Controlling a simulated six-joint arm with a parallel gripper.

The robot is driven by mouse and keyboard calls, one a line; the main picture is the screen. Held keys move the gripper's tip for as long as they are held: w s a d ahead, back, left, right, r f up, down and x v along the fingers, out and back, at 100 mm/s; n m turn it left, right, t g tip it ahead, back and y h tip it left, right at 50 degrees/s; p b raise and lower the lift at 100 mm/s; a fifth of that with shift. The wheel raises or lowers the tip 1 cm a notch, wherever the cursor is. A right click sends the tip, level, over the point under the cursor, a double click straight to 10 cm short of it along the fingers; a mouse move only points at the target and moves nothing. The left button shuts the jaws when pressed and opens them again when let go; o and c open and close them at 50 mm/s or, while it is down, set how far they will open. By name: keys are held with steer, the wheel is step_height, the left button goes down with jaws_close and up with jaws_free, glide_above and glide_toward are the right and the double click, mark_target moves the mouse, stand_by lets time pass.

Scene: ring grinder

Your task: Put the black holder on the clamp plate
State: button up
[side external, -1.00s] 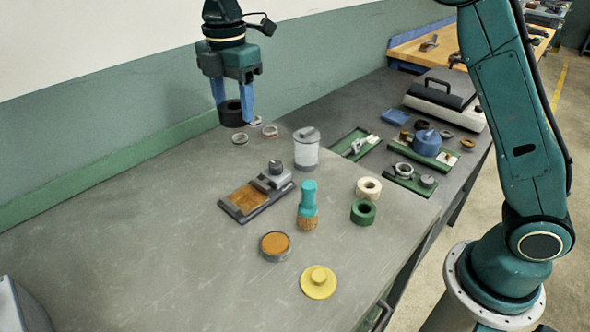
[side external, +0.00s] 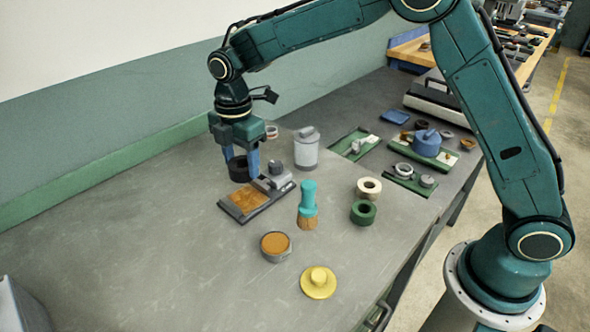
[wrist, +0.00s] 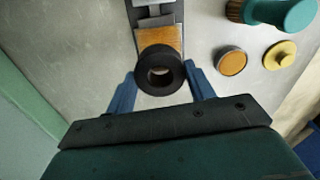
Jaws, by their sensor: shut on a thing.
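The black holder (side external: 238,169) is a short black ring with a round hole. My gripper (side external: 241,172) is shut on it, with a blue finger on each side, and holds it above the clamp plate's far left end. The wrist view shows the holder (wrist: 160,71) between the blue fingers. The clamp plate (side external: 244,200) lies on the bench, a dark base with an orange-brown pad and a grey clamp block at its right end. In the wrist view the pad (wrist: 158,40) lies beyond the holder, partly hidden by it. The holder looks apart from the plate.
A teal brush (side external: 308,205), an orange-topped tin (side external: 275,245) and a yellow knobbed disc (side external: 318,282) stand to the right of the plate. A white-grey canister (side external: 306,150) stands behind it. Green (side external: 364,212) and cream (side external: 368,188) rings lie further right.

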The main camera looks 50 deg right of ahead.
mark_target(241, 163)
steer(key=shift+f, duration=3.4)
steer(key=shift+f, duration=0.15)
steer(key=o, duration=1)
step_height(241, 163, up, 11)
steer(key=shift+f, duration=0.1)
steer(key=shift+r, duration=0.75)
